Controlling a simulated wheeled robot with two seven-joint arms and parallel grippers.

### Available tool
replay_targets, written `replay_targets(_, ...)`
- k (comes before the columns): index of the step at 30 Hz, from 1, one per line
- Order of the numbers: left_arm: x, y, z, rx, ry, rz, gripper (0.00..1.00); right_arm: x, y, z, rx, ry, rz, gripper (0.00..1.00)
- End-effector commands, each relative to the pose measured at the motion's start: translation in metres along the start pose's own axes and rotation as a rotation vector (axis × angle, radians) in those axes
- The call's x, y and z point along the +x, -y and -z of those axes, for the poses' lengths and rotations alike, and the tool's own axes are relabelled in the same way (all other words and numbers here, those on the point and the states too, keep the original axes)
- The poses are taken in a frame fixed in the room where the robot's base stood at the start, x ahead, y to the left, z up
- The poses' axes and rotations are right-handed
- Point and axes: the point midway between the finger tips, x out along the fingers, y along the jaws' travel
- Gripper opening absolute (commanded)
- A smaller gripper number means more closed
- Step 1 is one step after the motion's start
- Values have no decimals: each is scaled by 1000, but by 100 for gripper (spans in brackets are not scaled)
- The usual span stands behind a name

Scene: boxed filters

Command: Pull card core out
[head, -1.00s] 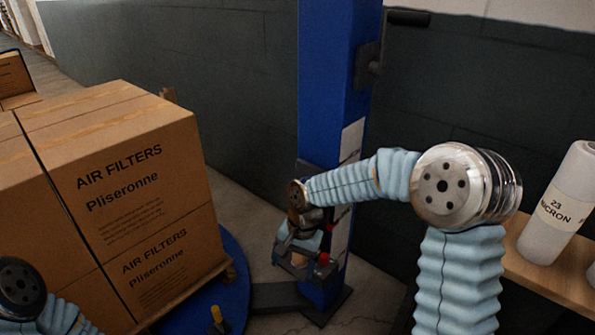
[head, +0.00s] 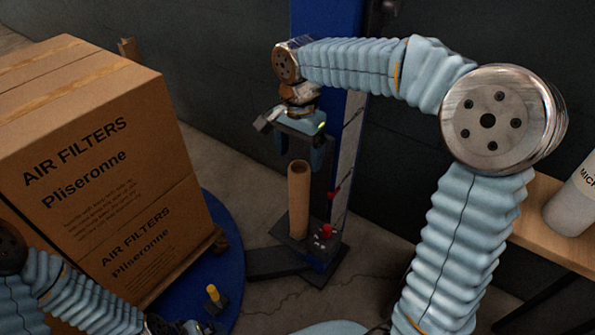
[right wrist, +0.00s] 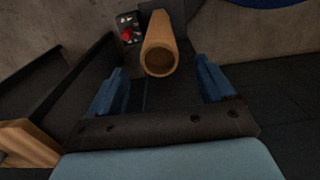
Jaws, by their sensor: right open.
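The card core (head: 299,200) is a brown cardboard tube standing upright on the black carriage (head: 285,248) at the foot of the blue mast. My right gripper (head: 300,153) is above the core, pointing down, with its blue fingers apart and nothing between them. In the right wrist view the core (right wrist: 160,46) shows its open end, beyond and between the two spread fingertips (right wrist: 160,76). Core and fingers look apart. My left arm shows at the lower left of the head view, but its jaws are out of frame.
A stack of air filter boxes (head: 100,165) stands left on a pallet over a blue turntable (head: 228,240). A yellow-topped knob (head: 213,293) is at the front. A red button (head: 326,230) sits beside the core. A shelf (head: 545,222) holds a white roll (head: 577,203) at right.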

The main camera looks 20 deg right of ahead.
Motion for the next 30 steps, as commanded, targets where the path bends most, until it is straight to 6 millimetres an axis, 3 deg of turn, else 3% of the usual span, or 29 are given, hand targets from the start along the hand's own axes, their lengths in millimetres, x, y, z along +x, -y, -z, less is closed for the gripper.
replay_targets(6, 5, 2, 0, -1, -1, 1, 100, 52, -1, 0, -1, 2, -3, 82)
replay_targets(12, 7, 3, 0, -1, -2, 1, 100, 84, 0, 0, -1, 1, -2, 82)
replay_targets(18, 7, 3, 0, -1, -2, 1, 100, 99, 0, 0, -1, 1, -1, 82)
replay_targets(26, 7, 3, 0, -1, -2, 1, 100, 100, 0, 0, -1, 1, 0, 82)
replay_targets(30, 7, 3, 0, -1, -2, 1, 100, 100, 0, 0, -1, 1, 0, 64)
